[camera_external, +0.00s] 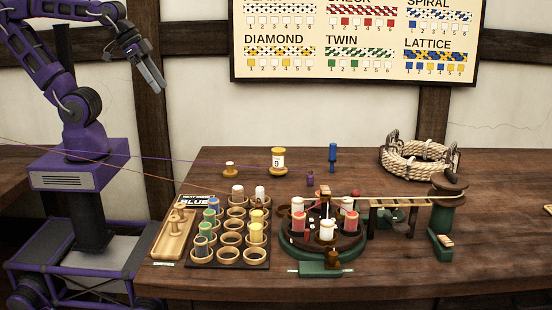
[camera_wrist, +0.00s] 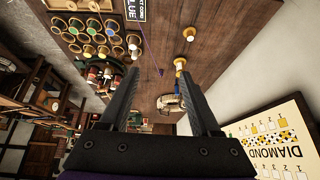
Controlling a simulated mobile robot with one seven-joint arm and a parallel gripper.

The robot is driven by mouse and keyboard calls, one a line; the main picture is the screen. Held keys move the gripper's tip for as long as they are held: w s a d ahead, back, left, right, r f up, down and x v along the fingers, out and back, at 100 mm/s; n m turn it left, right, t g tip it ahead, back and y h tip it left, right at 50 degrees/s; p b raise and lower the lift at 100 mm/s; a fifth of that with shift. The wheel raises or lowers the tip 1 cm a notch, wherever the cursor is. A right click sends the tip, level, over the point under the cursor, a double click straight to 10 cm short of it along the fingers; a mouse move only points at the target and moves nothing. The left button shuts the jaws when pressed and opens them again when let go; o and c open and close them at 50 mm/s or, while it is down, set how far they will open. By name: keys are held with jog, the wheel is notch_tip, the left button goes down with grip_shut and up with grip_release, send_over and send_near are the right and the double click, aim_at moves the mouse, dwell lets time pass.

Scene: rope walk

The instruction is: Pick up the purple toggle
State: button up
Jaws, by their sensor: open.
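The purple toggle (camera_external: 310,179) is a small piece on the table at the back middle, in front of and left of a blue peg. A thin purple cord runs to it from the left. In the wrist view the toggle (camera_wrist: 161,72) is a small dark purple spot on the wood, seen between the fingers but far beyond them. My gripper (camera_external: 160,89) is raised at the upper left, in front of the wall, well away from the toggle. In the wrist view my gripper (camera_wrist: 158,72) is open, with nothing between its fingers.
A blue peg (camera_external: 332,157) stands behind the toggle. A spool marked 9 (camera_external: 278,160) and a small spool (camera_external: 230,170) stand to its left. A spool rack (camera_external: 258,264), a round green braiding stand (camera_external: 300,258) and a rope coil (camera_external: 416,157) also occupy the table.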

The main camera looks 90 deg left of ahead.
jog(key=w+d+r+m+t+h+b, duration=0.1)
jog(key=w+d+r+t, duration=0.15)
jog(key=w+d, duration=0.55)
jog(key=w+d+r+m+t+h+b, duration=0.15)
jog(key=w+d+r, duration=0.3)
jog(key=w, duration=0.75)
jog(key=w+d+r+m+t+h, duration=0.1)
jog(key=w+d+r+m+t, duration=0.15)
jog(key=w+d, duration=0.6)
jog(key=s+a+f+n+y+b, duration=0.1)
jog(key=a+f+n+y, duration=0.1)
jog(key=a+f, duration=0.75)
jog(key=a+f+n+y+b, duration=0.15)
jog(key=a+f, duration=0.45)
jog(key=f, duration=0.7)
jog(key=s+a+f+n+y+b, duration=0.1)
jog(key=a+f+n, duration=0.2)
jog(key=a+f, duration=0.65)
send_near(306, 188)
jog(key=w, duration=0.1)
jog(key=w+r, duration=0.1)
jog(key=w+a+t, duration=0.1)
jog(key=shift+w+r+b, duration=0.2)
jog(key=shift+w+b, duration=0.05)
jog(key=shift+b, duration=0.15)
jog(key=shift+x, duration=2.9)
jog(key=shift+d+r, duration=0.1)
jog(key=shift+d, duration=0.1)
grip_shut()
